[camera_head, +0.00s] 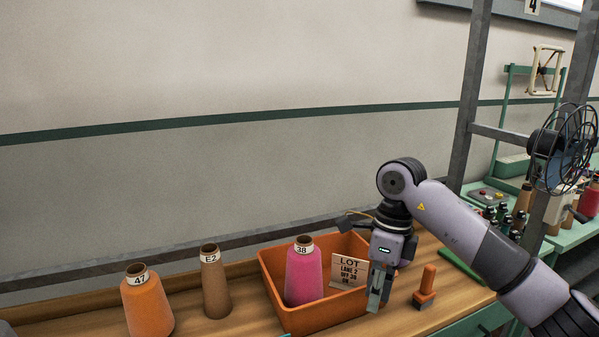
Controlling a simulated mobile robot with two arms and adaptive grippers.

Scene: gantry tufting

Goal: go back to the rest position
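My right gripper (379,288) points down at the right end of an orange bin (330,318), in front of its right wall from this view. Its fingers look close together, but the angle hides whether there is a gap. No held object shows between them. A pink cone marked 38 (303,277) stands upright in the bin. A LOT card (349,271) stands to the right of the cone, near the gripper. My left gripper is not in view.
An orange cone marked 47 (148,305) and a brown cone (215,285) stand left of the bin on the wooden table (240,326). An orange-handled tool (426,288) stands right of the gripper. A grey frame post (468,95) and wire wheel (565,150) rise at right.

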